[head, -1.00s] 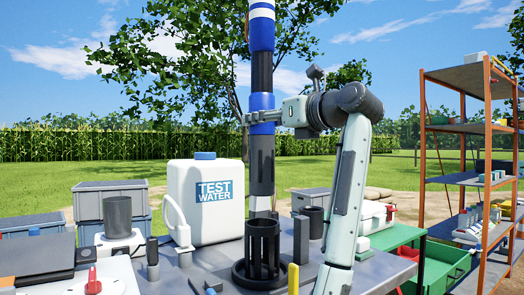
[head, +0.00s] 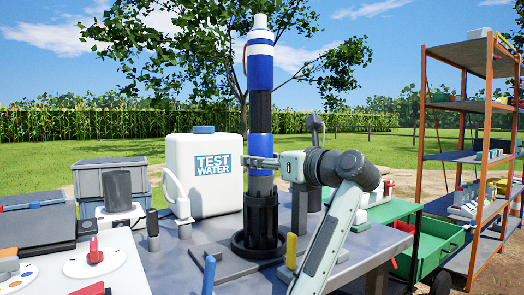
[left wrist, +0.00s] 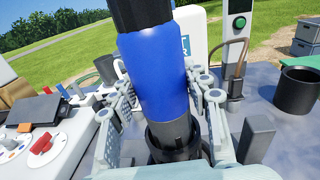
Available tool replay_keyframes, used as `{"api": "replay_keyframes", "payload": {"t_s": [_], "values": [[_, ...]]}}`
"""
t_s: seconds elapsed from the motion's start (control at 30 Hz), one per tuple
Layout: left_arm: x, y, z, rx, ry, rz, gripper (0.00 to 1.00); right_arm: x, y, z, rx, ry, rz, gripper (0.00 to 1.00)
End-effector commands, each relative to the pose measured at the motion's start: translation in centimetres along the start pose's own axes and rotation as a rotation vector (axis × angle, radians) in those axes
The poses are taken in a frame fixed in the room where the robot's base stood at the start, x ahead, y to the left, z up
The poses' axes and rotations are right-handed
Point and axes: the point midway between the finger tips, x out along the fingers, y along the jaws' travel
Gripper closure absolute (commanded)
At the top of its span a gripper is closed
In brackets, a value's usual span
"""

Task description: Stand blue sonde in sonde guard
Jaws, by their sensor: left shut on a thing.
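The blue sonde (head: 260,70) is a tall tube with blue and black bands and a white top. It stands upright, with its lower end inside the dark slotted sonde guard (head: 261,222) on the table. My left gripper (head: 262,163) is shut around the lower blue band, above the guard. In the left wrist view the sonde (left wrist: 158,75) passes between the fingers (left wrist: 160,100), and its dark tip enters the guard ring (left wrist: 172,150). The tip inside the guard is mostly hidden, so I cannot tell whether it rests on the bottom. My right gripper is not in view.
A white test water jug (head: 203,175) stands behind and left of the guard. A dark cup (left wrist: 298,90) and a grey block (left wrist: 256,138) stand to the right in the left wrist view. A yellow-handled tool (head: 291,250) is near the guard's front right.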

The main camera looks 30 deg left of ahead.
Motion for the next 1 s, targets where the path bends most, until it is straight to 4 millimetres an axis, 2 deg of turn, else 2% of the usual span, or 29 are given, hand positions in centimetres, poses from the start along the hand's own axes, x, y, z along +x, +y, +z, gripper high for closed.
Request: {"api": "replay_keyframes", "payload": {"t_s": [0.2,0.6,0.63,0.8,1.0], "values": [[0.1,0.1,-2.1,-0.003,-0.009,0.001,1.00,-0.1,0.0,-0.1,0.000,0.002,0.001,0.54],[0.1,0.1,-2.4,-0.004,-0.008,-0.001,1.00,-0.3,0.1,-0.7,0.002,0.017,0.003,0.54],[0.1,0.0,-2.8,0.001,0.000,0.000,0.52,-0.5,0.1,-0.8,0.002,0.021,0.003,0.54],[0.1,0.0,-2.7,0.002,0.000,0.000,0.32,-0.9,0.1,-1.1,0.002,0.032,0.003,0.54],[0.1,0.0,-2.7,0.002,0.000,0.000,0.32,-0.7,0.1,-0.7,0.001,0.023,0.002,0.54]]}}
